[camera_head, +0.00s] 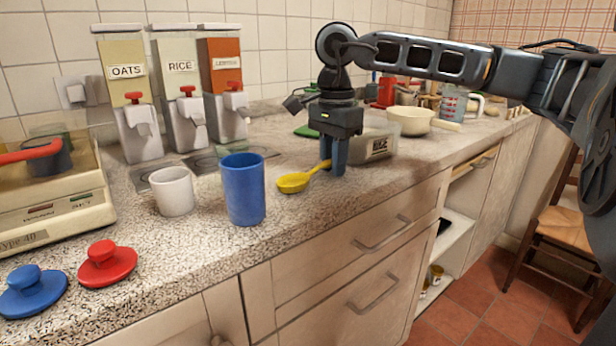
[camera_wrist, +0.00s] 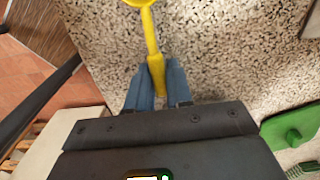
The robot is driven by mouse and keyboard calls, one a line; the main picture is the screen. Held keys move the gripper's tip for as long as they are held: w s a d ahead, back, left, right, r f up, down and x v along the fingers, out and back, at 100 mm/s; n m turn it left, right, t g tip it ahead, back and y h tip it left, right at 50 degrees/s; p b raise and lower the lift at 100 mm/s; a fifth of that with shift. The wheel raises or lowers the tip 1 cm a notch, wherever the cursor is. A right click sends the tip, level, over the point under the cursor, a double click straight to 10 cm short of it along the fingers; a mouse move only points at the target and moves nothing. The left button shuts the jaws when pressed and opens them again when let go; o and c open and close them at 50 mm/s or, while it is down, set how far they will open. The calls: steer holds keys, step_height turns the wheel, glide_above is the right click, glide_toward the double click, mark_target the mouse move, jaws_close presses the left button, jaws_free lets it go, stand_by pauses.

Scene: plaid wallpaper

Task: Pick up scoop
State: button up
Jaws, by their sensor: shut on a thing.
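The yellow scoop (camera_head: 293,183) is at the counter, right of the blue cup, with its bowl toward the left and its handle running to my gripper. In the wrist view the scoop (camera_wrist: 151,35) shows its handle between the fingers and its bowl partly cut off at the top edge. My gripper (camera_head: 332,165) points down and is shut on the handle end; its blue fingers also show in the wrist view (camera_wrist: 157,82). I cannot tell whether the scoop touches the counter or is slightly above it.
A blue cup (camera_head: 244,190) and a white mug (camera_head: 174,191) stand left of the scoop. Dispensers for oats (camera_head: 132,100) and rice (camera_head: 182,95) stand behind. Red (camera_head: 107,262) and blue (camera_head: 33,290) lids lie front left.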

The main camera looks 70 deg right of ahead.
jaws_close()
steer(key=shift+r, duration=0.1)
step_height(320, 180, up, 10)
steer(key=shift+f+p, duration=0.1)
steer(key=shift+p, duration=0.4)
stand_by(0.7)
